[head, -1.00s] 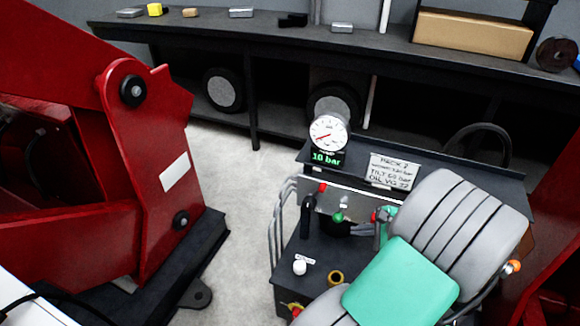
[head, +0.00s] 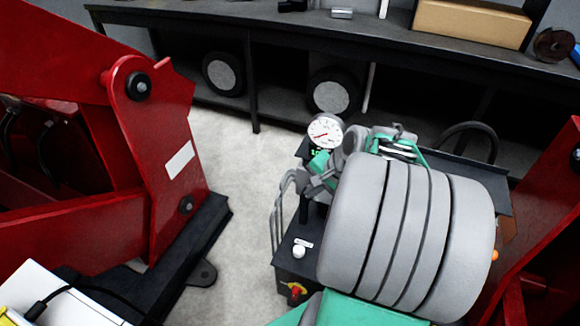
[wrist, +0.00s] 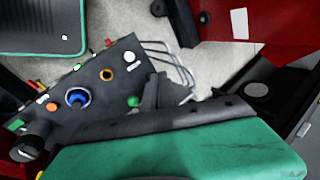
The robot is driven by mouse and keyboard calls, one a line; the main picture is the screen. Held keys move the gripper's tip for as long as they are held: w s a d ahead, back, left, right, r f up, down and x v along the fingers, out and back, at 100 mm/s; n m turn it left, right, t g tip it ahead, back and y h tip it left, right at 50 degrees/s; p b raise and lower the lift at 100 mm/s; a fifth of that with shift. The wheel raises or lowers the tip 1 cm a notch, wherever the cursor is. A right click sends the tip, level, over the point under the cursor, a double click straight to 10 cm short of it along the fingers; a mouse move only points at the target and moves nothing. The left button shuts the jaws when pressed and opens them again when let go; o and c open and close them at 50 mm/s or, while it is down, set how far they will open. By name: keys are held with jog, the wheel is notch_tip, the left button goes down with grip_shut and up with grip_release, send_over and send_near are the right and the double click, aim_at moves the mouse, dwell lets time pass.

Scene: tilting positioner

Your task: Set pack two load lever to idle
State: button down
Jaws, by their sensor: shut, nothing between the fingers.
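The pack two unit (head: 290,262) is a dark cabinet right of centre in the head view, with a white round gauge (head: 325,132) at its back. My arm covers most of its top there. In the wrist view its panel (wrist: 60,120) shows a green ball knob (wrist: 133,101), a white knob (wrist: 130,57), an orange ring (wrist: 107,74) and a blue round fitting (wrist: 78,98). I cannot tell which part is the load lever, nor its setting. My gripper (head: 318,185) is shut and empty over the left part of the unit. In the wrist view it (wrist: 155,92) appears close beside the green knob; contact is unclear.
A large red frame (head: 150,170) stands at left and another red part (head: 555,215) at right. A dark bench (head: 270,28) runs along the back. Pale floor (head: 235,170) is clear between the left frame and the unit. Bent grey pipes (head: 278,215) line the unit's left side.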

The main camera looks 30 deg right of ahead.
jog(key=a+r+n+p, duration=0.4)
jog(key=a+r, duration=0.2)
jog(key=r, duration=0.2)
jog(key=shift+w+a+r+n+g+h, duration=0.25)
jog(key=shift+w+a+n+g+h, duration=0.05)
jog(key=shift+w+n+h, duration=0.1)
jog(key=s+d+f+n+g+h, duration=0.15)
jog(key=s+n, duration=0.25)
jog(key=s, duration=0.4)
jog(key=w+a+r+n, duration=0.1)
jog(key=a+r+n, duration=0.1)
jog(key=a, duration=0.4)
jog(key=w+a+r+n, duration=0.1)
jog(key=a+r+n, duration=0.1)
jog(key=a, duration=0.4)
jog(key=shift+w+a+r+n+t, duration=0.3)
jog(key=shift+w+a+n+t, duration=0.1)
jog(key=shift+n+t, duration=0.1)
jog(key=shift+y, duration=0.25)
